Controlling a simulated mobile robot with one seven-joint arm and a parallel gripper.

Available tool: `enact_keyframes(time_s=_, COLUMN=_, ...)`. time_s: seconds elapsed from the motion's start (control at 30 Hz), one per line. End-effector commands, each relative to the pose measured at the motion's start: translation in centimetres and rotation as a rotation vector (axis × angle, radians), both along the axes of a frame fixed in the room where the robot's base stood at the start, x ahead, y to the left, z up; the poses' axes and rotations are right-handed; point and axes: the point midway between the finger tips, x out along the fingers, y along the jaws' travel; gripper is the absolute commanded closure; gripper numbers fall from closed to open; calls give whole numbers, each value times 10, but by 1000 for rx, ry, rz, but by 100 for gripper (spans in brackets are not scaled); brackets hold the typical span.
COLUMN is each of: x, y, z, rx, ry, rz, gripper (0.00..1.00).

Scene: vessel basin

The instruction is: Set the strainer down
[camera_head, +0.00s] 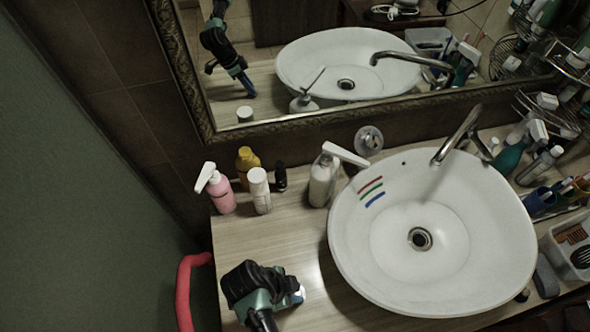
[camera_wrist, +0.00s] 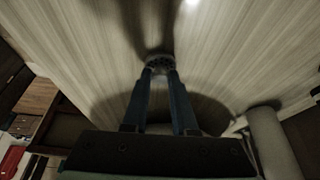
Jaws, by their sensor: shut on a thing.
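The strainer (camera_wrist: 159,62) is a small, dark, round piece at my fingertips in the wrist view. My gripper (camera_wrist: 160,72) is shut on it, with its two blue fingers converging there. The strainer is close over the wooden counter (camera_wrist: 215,45); I cannot tell whether it touches. In the head view my gripper (camera_head: 297,296) is over the counter's front left part, left of the white basin (camera_head: 350,245). The strainer cannot be made out there, as my wrist covers most of that spot. The basin's drain (camera_head: 420,239) shows as a dark round opening.
A pink pump bottle (camera_head: 221,194), a white bottle (camera_head: 260,191), a yellow bottle (camera_head: 246,165) and a white dispenser (camera_head: 323,180) stand along the back. The faucet (camera_head: 458,133) leans over the basin. A red curved rail (camera_head: 186,285) is left of the counter. Bare counter lies behind my gripper.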

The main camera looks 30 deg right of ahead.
Motion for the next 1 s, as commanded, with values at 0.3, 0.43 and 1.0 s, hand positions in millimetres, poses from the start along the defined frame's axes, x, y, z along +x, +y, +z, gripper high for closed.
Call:
enact_keyframes(time_s=0.3, x=0, y=0, z=-4, rx=0, ry=-1, rz=0, gripper=100)
enact_keyframes(time_s=0.43, x=0, y=0, z=-2, rx=0, ry=-1, rz=0, gripper=51)
enact_keyframes(time_s=1.0, x=4, y=8, z=21, rx=0, ry=-4, rz=2, gripper=44)
